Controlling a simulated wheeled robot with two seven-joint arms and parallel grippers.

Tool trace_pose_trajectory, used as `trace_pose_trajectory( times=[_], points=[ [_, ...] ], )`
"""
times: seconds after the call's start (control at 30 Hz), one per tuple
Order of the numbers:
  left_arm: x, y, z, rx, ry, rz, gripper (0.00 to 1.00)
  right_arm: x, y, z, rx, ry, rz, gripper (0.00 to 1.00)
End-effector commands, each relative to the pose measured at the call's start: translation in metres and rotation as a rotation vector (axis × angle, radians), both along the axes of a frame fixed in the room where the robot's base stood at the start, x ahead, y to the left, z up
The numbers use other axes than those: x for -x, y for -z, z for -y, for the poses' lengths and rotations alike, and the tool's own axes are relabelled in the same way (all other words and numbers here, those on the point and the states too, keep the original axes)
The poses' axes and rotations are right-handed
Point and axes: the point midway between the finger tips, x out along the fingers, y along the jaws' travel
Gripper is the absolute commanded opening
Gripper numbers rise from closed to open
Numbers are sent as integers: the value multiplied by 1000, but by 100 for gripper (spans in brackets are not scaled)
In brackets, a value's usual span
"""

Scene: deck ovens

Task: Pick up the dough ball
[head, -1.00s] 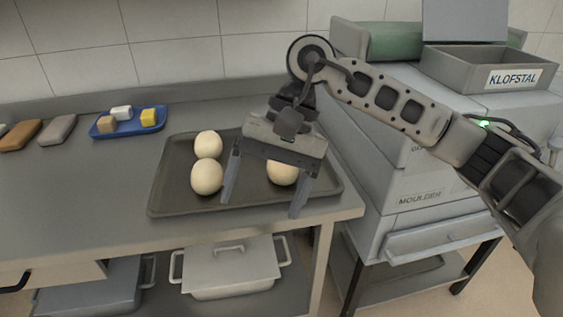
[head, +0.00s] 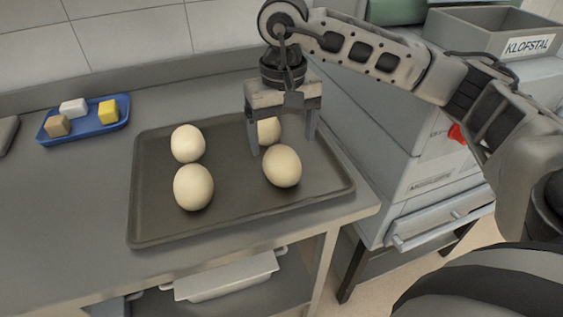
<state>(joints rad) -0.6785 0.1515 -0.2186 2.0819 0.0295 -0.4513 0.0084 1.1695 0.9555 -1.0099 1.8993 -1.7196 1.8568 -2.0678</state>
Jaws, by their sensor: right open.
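Several pale dough balls lie on a dark baking tray (head: 235,215) on the counter. Two are on the tray's left side, a back left dough ball (head: 187,144) and a front left dough ball (head: 193,187). On the right are a front right dough ball (head: 282,166) and a back right dough ball (head: 268,131). My right gripper (head: 282,148) is open and points down over the tray's right side. The back right ball shows between its fingers, partly hidden by the gripper. I cannot tell whether the fingers touch it. My left gripper is not in view.
A blue tray (head: 85,132) with small white, tan and yellow blocks sits at the back left. A grey machine (head: 400,165) stands right of the counter, with a grey bin (head: 480,32) labelled KLOFSTAL on top. A lidded container (head: 222,280) is below the counter.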

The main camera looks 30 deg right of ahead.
Motion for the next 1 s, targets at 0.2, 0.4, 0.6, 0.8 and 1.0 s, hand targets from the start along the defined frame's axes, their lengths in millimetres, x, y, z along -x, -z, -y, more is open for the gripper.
trace_pose_trajectory(
  times=[0.2, 0.4, 0.6, 0.8, 1.0],
  points=[
    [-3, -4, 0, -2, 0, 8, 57, 0, 19, 0, 0, 0, 1, 84],
    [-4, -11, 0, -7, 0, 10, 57, -1, 42, 1, 0, 1, -5, 84],
    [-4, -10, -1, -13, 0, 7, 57, -2, 67, 1, 0, 0, -1, 84],
    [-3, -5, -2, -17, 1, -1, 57, -3, 71, 1, -2, 0, 1, 84],
    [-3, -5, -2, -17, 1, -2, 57, -3, 71, 1, -1, 0, 1, 48]
  ],
)
